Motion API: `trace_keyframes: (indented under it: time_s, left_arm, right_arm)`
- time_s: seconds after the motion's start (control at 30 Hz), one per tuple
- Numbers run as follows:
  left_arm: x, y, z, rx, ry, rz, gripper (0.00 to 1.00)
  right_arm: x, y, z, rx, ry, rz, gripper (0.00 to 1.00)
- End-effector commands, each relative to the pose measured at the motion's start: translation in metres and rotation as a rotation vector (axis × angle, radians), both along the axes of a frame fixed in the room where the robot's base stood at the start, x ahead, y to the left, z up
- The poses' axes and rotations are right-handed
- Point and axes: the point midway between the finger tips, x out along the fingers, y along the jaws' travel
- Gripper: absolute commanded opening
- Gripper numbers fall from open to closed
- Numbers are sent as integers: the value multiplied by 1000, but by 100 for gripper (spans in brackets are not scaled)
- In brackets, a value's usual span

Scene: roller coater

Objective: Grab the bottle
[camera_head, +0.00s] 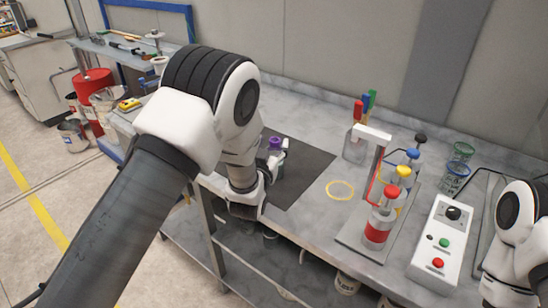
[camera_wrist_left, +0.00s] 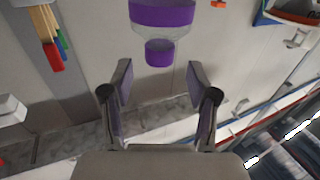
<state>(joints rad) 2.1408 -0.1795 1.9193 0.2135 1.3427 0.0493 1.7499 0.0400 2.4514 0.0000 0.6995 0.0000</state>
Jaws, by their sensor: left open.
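A bottle with a purple cap (camera_head: 275,142) stands on a dark mat on the bench, its lower part mostly hidden by my left gripper (camera_head: 268,165). In the left wrist view the bottle shows its purple cap (camera_wrist_left: 159,52) and a purple band (camera_wrist_left: 162,13), with a clear part between them. The left gripper (camera_wrist_left: 160,82) is open there. The bottle is in line with the gap between its two fingers, the cap near the fingertips. I see no finger closed on it. My right arm enters at the right edge; its gripper is out of view.
Capped bottles, red (camera_head: 378,220), yellow (camera_head: 402,178) and others, stand in a rack right of a yellow ring (camera_head: 340,190). Brushes (camera_head: 363,110) stand at the wall. The dark mat (camera_head: 305,165) is partly bare.

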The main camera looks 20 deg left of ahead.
Motion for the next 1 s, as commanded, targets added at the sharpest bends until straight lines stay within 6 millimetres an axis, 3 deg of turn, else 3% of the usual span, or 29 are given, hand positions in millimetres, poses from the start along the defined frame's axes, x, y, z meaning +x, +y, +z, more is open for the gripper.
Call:
trace_keyframes:
  time_s: [0.13, 0.33, 0.37, 0.5, 0.53, 1.0]
  left_arm:
    - [20, 1, 1, -1, 0, 0, 59]
    - [22, 1, -1, 0, 1, 0, 59]
    - [22, 1, -1, 0, 1, 0, 52]
    - [22, 1, -1, 0, 1, 0, 2]
    - [22, 1, -1, 0, 1, 0, 0]
    - [21, 1, 4, 0, 3, -1, 0]
  right_arm:
    - [1, 0, 8, 0, -2, 0, 100]
    - [1, 0, 6, 0, -2, 0, 100]
    - [1, 0, 6, 0, -2, 0, 100]
    - [1, 0, 6, 0, -2, 0, 100]
    - [1, 0, 6, 0, -2, 0, 100]
    - [1, 0, 3, 0, -2, 0, 100]
